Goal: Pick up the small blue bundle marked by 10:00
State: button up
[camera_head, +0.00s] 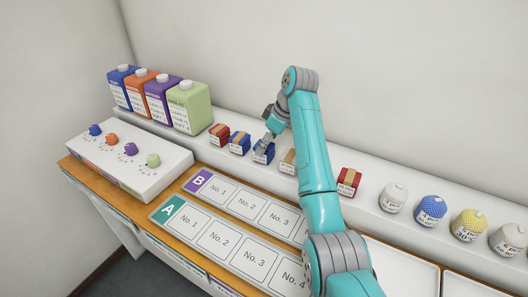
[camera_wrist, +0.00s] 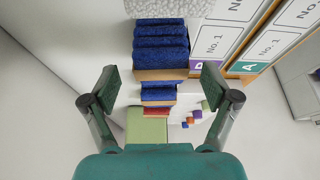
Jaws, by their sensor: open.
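Two small dark blue folded bundles sit on the white ledge in the head view: a left one (camera_head: 239,143) and a right one (camera_head: 264,153). Both carry labels too small to read, so I cannot tell which is marked by 10:00. My gripper (camera_head: 268,140) is at the right blue bundle and partly covers it. In the wrist view my gripper (camera_wrist: 162,90) is open, with nothing held between its fingers. A blue bundle (camera_wrist: 160,45) with a tan band lies just above the fingertip line, and another blue one (camera_wrist: 158,95) shows farther off between the fingers.
Red bundles stand at left (camera_head: 219,134) and right (camera_head: 348,182) on the ledge, with a pale bundle (camera_head: 288,161) close beside my gripper. Dotted rolls (camera_head: 430,210) stand farther right. Jugs (camera_head: 188,106) and a knob box (camera_head: 125,160) are left. Number cards (camera_head: 240,205) lie in front.

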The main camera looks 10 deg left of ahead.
jog(key=shift+x, duration=2.3)
jog(key=shift+a, duration=0.1)
jog(key=c, duration=1.3)
